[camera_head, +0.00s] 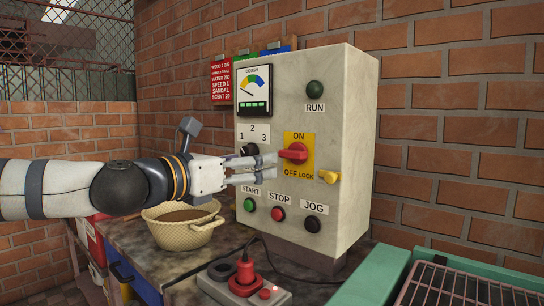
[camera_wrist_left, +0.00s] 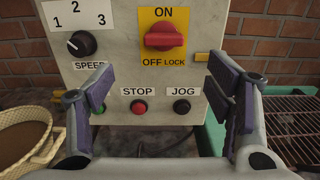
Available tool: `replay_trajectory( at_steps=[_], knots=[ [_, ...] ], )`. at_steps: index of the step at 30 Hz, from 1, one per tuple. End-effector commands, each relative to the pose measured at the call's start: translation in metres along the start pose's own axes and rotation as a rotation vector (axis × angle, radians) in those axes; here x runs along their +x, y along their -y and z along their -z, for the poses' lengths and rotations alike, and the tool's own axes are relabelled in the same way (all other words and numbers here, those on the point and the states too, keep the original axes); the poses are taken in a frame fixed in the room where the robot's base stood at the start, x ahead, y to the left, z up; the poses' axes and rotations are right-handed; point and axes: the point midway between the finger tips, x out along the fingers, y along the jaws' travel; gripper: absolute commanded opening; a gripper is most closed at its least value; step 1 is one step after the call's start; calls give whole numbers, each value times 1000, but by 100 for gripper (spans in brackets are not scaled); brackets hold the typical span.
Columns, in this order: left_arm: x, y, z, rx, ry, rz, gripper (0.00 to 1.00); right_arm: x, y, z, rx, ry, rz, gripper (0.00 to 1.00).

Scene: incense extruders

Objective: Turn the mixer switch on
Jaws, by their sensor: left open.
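The red rotary switch (camera_head: 293,153) sits on a yellow plate (camera_head: 299,138) marked ON at the top and OFF, LOCK at the bottom, on a pale control box (camera_head: 345,120). In the left wrist view the red switch (camera_wrist_left: 163,37) shows with its handle lying about level. My left gripper (camera_head: 265,168) is in front of the panel, just left of the switch in the head view. In the left wrist view its open fingers (camera_wrist_left: 158,85) are wide apart and empty, with the switch above and between them. My right gripper is not in view.
A speed knob (camera_wrist_left: 80,44) is left of the switch. Green START (camera_head: 249,204), red STOP (camera_head: 278,213) and black JOG (camera_head: 312,224) buttons are below. A woven bowl (camera_head: 185,232) and a power strip (camera_head: 243,285) are on the bench. A green-framed rack (camera_head: 375,280) is at right.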

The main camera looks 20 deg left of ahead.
Motion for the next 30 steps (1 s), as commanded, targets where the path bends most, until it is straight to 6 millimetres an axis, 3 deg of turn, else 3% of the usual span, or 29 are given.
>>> replay_trajectory(
  at_steps=[4, 15, 20, 27, 30],
  knots=[
    [20, 0, 4, -2, -4, 1, 73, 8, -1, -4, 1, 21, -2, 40],
    [105, 0, 2, 0, -2, 0, 73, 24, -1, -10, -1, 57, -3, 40],
    [119, 0, 0, -1, 1, 0, 73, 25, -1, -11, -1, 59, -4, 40],
    [120, 0, -1, -1, 1, 0, 73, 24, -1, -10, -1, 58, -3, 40],
    [120, 0, -1, -1, 1, 0, 53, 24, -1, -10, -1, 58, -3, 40]
  ],
)
